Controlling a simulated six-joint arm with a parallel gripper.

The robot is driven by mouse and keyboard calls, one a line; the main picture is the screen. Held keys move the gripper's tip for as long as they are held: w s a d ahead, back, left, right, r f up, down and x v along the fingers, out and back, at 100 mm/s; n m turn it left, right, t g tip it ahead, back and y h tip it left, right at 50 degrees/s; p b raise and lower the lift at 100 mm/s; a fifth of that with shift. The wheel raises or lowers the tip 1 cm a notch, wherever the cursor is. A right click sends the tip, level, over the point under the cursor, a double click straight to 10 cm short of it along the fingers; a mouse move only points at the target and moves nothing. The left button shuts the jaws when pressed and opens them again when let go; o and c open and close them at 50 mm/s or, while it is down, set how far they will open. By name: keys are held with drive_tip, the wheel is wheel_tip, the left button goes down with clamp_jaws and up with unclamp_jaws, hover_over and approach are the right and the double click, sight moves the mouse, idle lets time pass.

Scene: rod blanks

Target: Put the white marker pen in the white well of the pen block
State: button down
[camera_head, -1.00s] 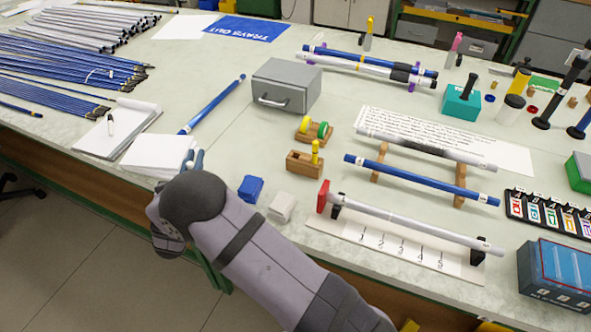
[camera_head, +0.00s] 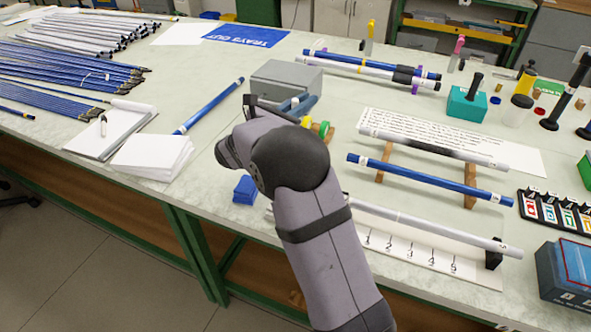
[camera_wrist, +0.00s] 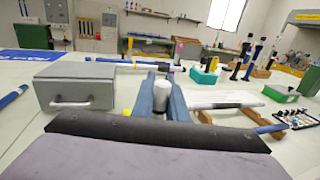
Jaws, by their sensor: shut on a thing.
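My gripper (camera_head: 297,102) is raised in front of the grey drawer box, its blue fingers partly hidden by my wrist. In the wrist view my gripper (camera_wrist: 161,88) is shut on a short white cylinder, which looks like the white marker pen (camera_wrist: 151,118) seen nearly end-on. Its full length and tilt cannot be told. A small wooden block with an upright yellow pen, probably the pen block, showed earlier in the head view.
The grey drawer box (camera_head: 285,80) stands close behind my gripper. Rods rest on stands (camera_head: 470,190) at the right. A blue block (camera_head: 244,189) is left of my arm. Free table lies left of the box.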

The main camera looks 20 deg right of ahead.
wheel_tip(320, 180, down, 10)
drive_tip(key=shift+p, duration=0.3)
idle(0.7)
drive_tip(key=shift+f, duration=0.15)
drive_tip(key=c, duration=1.8)
unclamp_jaws()
drive_tip(key=shift+o, duration=0.2)
drive_tip(key=b+v, duration=0.2)
drive_tip(key=v, duration=1)
